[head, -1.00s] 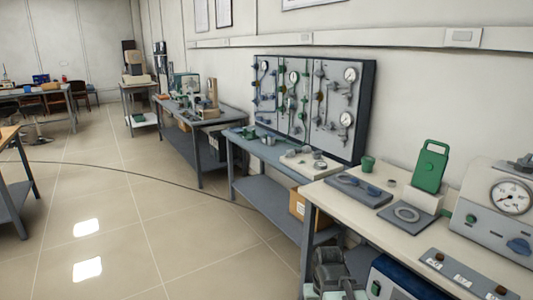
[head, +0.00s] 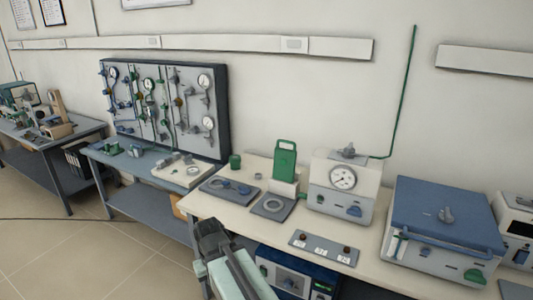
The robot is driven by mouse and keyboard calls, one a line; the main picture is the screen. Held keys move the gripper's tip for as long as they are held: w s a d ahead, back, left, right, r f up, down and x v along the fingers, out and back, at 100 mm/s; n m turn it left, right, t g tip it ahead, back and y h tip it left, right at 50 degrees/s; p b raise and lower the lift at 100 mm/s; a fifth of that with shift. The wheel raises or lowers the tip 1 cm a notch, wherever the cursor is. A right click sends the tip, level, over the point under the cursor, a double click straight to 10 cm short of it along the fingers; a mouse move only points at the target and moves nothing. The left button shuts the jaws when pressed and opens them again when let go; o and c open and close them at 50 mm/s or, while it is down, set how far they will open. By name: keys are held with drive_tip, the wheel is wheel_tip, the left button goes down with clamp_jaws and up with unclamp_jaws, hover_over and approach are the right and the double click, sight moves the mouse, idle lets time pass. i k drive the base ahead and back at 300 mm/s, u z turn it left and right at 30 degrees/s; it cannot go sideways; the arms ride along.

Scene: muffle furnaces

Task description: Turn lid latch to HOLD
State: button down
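A grey-white cabinet with a blue lid (head: 446,205) stands on the right part of the bench. I cannot tell which fitting is the lid latch, and no HOLD mark is readable.
A blue-fronted unit (head: 293,275) is below. A gauge board (head: 168,107) stands left. Floor is clear at lower left.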

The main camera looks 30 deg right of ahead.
sight(445, 218)
drive_tip(key=z, duration=2.3)
drive_tip(key=k, duration=0.5)
drive_tip(key=u, duration=1.45)
drive_tip(key=i, duration=0.5)
drive_tip(key=u, duration=0.15)
